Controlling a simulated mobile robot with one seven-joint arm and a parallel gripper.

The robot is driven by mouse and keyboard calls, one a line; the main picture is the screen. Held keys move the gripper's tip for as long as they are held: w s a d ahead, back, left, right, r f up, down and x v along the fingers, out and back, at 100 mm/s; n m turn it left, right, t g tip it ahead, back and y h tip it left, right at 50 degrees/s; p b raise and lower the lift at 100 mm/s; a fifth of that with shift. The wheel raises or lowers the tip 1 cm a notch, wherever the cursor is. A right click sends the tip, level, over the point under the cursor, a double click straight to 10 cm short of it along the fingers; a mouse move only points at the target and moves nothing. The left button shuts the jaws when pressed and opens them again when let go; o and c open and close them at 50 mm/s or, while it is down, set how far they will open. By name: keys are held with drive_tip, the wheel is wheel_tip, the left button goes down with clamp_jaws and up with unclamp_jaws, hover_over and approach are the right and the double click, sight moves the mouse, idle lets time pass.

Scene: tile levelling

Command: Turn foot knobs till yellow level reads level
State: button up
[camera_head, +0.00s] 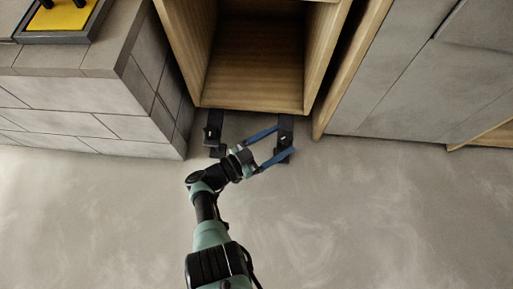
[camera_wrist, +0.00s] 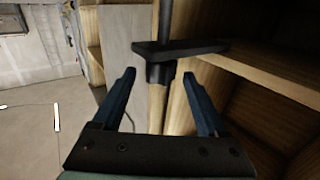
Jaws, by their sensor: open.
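Two dark feet stand at the front lower edge of the open wooden cabinet (camera_head: 254,93) in the head view, a left foot (camera_head: 214,128) and a right foot (camera_head: 285,126). My gripper (camera_head: 285,139) is open, its two blue fingers reaching to either side of the right foot. In the wrist view a black foot plate with a stem and short round knob (camera_wrist: 160,74) shows between the spread fingertips of my gripper (camera_wrist: 158,76). I cannot tell whether the fingers touch it. No yellow level with a readable bubble is visible.
A grey tiled block (camera_head: 80,95) stands left of the cabinet, with a yellow panel (camera_head: 62,20) in a dark frame on top bearing black upright parts. Grey panels (camera_head: 400,70) stand to the right. The grey floor (camera_head: 380,220) in front is clear.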

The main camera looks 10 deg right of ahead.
drive_tip(key=v, duration=0.7)
idle(0.4)
